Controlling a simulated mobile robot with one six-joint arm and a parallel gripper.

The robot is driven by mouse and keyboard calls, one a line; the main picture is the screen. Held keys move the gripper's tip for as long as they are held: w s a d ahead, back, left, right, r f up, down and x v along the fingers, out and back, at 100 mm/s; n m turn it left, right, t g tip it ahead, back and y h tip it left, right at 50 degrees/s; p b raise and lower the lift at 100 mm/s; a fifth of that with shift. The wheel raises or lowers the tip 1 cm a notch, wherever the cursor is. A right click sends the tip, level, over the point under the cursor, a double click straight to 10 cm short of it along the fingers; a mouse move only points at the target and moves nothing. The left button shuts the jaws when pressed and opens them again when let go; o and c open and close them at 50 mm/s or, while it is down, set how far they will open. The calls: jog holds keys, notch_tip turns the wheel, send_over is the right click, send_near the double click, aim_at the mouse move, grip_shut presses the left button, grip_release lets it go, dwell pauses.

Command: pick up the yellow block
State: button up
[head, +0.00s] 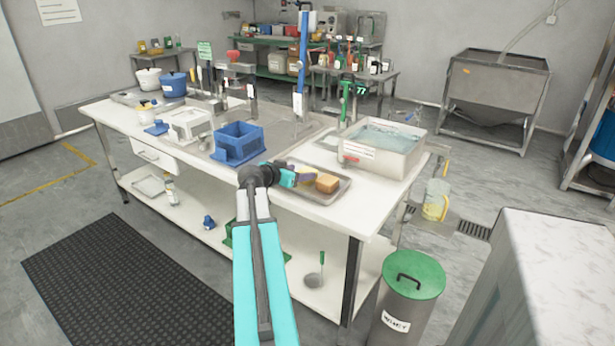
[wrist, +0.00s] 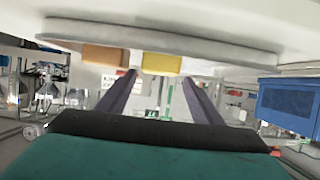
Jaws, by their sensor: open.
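The yellow block (wrist: 161,64) shows in the wrist view on a metal tray (wrist: 220,58), in line with the gap between my fingertips. In the head view only a small bit of the yellow block (head: 304,170) shows, mostly hidden by my gripper (head: 309,179). My gripper is open, its two dark fingers reaching over the tray (head: 333,196) from the left. In the wrist view my gripper (wrist: 158,78) has nothing clearly between its fingers. I cannot tell whether a finger touches the block.
A brown-orange block (head: 327,184) lies on the tray right beside the yellow one. A blue box-shaped holder (head: 238,143) stands to the left. A white basin (head: 384,148) stands behind the tray. The white table's (head: 350,223) front edge is close to my arm.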

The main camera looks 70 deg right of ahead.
aim_at(306, 171)
jog(key=shift+p+x, duration=0.45)
jog(key=shift+x, duration=2.15)
jog(key=shift+s+a, duration=0.1)
jog(key=c, duration=0.9)
jog(key=shift+r, duration=1.45)
jog(key=shift+a+r, duration=0.2)
jog(key=shift+r, duration=0.1)
jog(key=a, duration=0.4)
jog(key=a+b, duration=0.1)
jog(key=a, duration=0.4)
jog(key=s+a+r+b, duration=0.1)
jog(key=a, duration=0.3)
jog(key=shift+a, duration=0.2)
jog(key=shift+a+r, duration=0.2)
jog(key=shift+a, duration=0.85)
